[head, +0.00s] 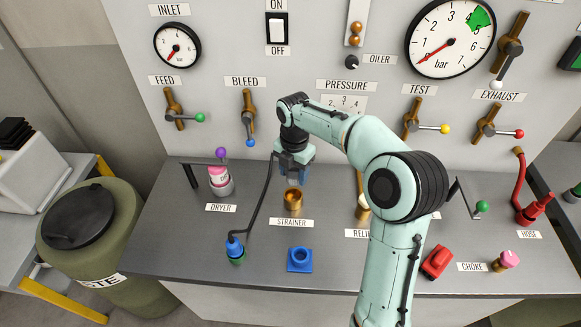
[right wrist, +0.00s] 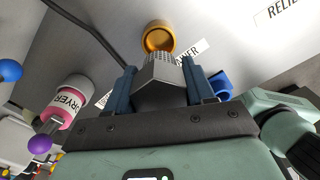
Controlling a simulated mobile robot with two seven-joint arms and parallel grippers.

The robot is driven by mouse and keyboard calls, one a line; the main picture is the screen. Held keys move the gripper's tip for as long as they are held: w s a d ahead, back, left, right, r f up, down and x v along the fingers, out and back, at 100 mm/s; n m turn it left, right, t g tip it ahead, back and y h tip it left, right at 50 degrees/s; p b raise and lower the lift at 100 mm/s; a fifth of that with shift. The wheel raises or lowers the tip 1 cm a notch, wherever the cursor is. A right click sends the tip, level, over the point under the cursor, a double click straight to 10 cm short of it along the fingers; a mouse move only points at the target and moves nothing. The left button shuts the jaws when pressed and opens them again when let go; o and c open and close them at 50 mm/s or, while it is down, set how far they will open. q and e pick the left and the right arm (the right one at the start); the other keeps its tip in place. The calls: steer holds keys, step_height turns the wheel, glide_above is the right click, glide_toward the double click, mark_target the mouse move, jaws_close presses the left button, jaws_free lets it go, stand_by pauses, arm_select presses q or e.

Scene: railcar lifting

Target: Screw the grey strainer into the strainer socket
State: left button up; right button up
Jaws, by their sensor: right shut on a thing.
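My right gripper (head: 294,178) is behind and above the brass strainer socket (head: 293,201) in the head view. In the right wrist view the blue fingers of this gripper (right wrist: 162,84) are shut on the grey strainer (right wrist: 160,78), which has a hexagonal body and a perforated end. That end points toward the round open socket (right wrist: 158,38). The strainer overlaps the socket's near rim in the picture; I cannot tell whether they touch. In the head view the strainer is hidden or too small to make out. My left gripper is out of view.
The STRAINER label (head: 291,222) lies in front of the socket. A dryer (head: 220,181) and a black hose (head: 262,207) stand to the left. A blue square fitting (head: 300,259) sits nearer the front. The upright panel with valves and gauges rises behind.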

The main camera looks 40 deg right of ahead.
mark_target(294, 181)
steer(key=shift+w, duration=0.1)
steer(key=shift+f, duration=0.75)
step_height(294, 181, down, 2)
steer(key=shift+f+b, duration=0.2)
steer(key=shift+b, duration=0.4)
steer(key=shift+f+b, duration=0.3)
steer(key=shift+f, duration=0.65)
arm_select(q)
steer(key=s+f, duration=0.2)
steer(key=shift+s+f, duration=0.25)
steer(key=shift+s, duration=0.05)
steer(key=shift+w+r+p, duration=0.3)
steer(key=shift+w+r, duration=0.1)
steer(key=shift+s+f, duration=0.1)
arm_select(e)
steer(key=shift+f, duration=0.15)
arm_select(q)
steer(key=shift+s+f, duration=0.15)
arm_select(e)
steer(key=shift+f, duration=0.35)
arm_select(q)
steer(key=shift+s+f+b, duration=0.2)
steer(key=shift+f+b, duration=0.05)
steer(key=shift+b, duration=0.1)
arm_select(e)
steer(key=shift+f, duration=0.5)
